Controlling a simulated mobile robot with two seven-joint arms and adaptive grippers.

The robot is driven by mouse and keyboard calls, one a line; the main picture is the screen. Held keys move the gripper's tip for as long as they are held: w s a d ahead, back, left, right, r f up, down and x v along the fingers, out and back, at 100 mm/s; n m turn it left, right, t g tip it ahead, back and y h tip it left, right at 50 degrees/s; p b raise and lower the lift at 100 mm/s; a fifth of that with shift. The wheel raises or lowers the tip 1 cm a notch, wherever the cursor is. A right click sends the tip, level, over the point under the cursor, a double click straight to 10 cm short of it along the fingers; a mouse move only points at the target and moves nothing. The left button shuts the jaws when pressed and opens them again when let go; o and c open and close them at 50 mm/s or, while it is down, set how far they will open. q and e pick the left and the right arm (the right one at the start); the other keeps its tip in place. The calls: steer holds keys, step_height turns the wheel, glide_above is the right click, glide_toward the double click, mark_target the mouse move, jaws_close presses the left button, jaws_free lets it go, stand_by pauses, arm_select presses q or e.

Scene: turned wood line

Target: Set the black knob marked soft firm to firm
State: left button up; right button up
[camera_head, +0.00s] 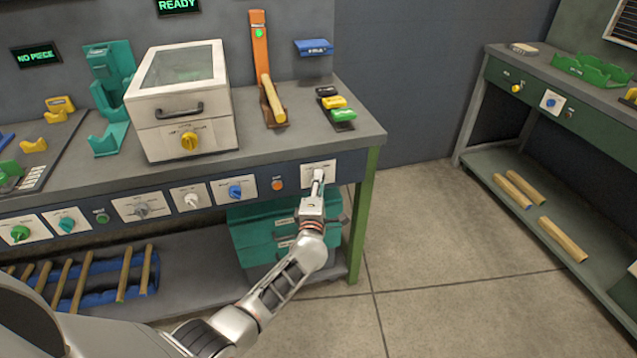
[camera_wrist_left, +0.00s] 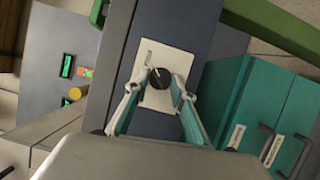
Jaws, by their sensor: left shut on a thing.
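The black knob (camera_wrist_left: 158,79) sits on a white plate (camera_wrist_left: 149,61) on the bench's front panel, with a pale pointer line on its face. In the left wrist view my left gripper (camera_wrist_left: 160,91) has one finger on each side of the knob, shut on it. In the head view my left gripper (camera_head: 318,178) reaches the white plate (camera_head: 320,166) at the right end of the panel and hides the knob. The plate's lettering is too small to read. My right gripper is not in view.
Along the same panel are a blue knob (camera_head: 235,191), a white knob (camera_head: 191,200) and an orange button (camera_head: 278,185). Teal drawers (camera_head: 262,238) stand below. A white box with a yellow knob (camera_head: 189,141) stands on the bench. The floor to the right is clear.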

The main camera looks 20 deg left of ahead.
arm_select(q)
steer(key=o, duration=1.1)
steer(key=v, duration=1.2)
steer(key=shift+s+f, duration=0.1)
steer(key=s+f+m+g+h, duration=0.1)
steer(key=s+f+m+h, duration=0.1)
steer(key=s+f+m, duration=0.2)
steer(key=s+d+f+m+g+h, duration=0.1)
steer(key=s+f+m, duration=0.3)
steer(key=s+m, duration=0.6)
steer(key=s+d+f+m+g+h, duration=0.1)
steer(key=s+f+m+g+h, duration=0.2)
steer(key=s+m, duration=0.4)
steer(key=s+h, duration=0.1)
steer(key=s, duration=0.2)
steer(key=shift+d+f+p, duration=0.25)
steer(key=shift+f+p, duration=0.05)
steer(key=shift+f, duration=0.1)
steer(key=s+m, duration=0.1)
steer(key=s, duration=0.1)
steer(key=s+a+f+m+g, duration=0.1)
steer(key=s+m, duration=0.1)
steer(key=s+a+f+m+g, duration=0.1)
steer(key=s, duration=0.2)
steer(key=shift+s+f+m+y, duration=0.1)
steer(key=shift+f+m+y, duration=0.1)
steer(key=shift+m+y, duration=0.15)
steer(key=shift+c, duration=0.4)
